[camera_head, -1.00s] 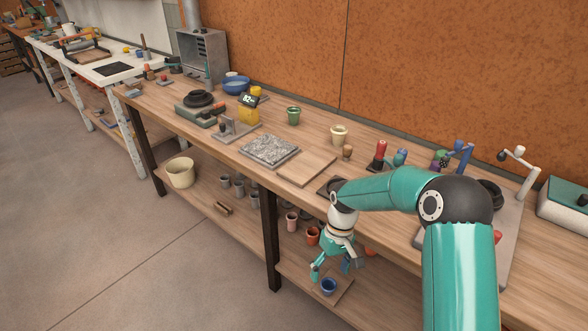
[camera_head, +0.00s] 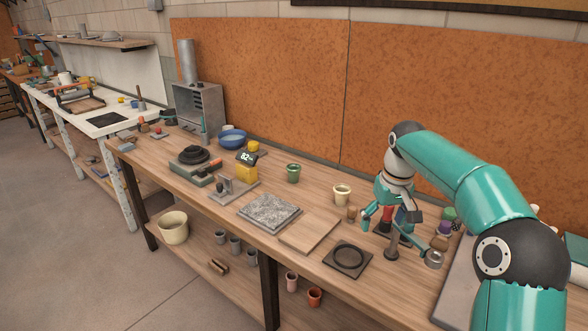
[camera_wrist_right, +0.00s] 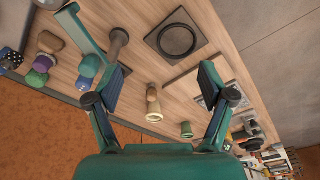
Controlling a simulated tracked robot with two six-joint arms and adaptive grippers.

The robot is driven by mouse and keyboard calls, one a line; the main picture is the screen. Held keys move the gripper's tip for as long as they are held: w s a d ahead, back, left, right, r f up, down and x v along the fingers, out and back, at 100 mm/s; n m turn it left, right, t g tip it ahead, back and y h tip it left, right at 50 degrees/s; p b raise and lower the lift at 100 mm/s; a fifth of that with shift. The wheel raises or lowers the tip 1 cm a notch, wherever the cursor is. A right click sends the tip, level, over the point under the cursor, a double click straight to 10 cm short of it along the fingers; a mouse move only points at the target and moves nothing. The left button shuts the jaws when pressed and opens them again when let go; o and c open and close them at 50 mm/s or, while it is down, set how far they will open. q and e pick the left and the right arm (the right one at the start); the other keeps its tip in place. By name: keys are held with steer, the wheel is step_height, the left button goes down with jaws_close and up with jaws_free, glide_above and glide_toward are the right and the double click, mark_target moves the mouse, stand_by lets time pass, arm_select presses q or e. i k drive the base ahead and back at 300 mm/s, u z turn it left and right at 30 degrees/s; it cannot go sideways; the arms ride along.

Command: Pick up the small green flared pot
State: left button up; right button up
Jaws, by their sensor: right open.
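The small green flared pot (camera_head: 293,173) stands upright on the workbench (camera_head: 312,203), towards its back edge. It also shows in the right wrist view (camera_wrist_right: 186,130), low and right of centre. My right gripper (camera_head: 384,228) hangs over the right part of the bench, well to the right of the green pot. In the right wrist view its two fingers (camera_wrist_right: 162,80) are spread wide with nothing held between them. My left gripper is not in view.
A cream pot (camera_head: 342,195) stands between the green pot and my right gripper. A wooden board (camera_head: 310,233), a speckled slab (camera_head: 269,211) and a black square plate with a ring (camera_head: 347,258) lie in front.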

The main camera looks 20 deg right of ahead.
mark_target(293, 169)
steer(key=u, duration=0.05)
steer(key=i, duration=1.7)
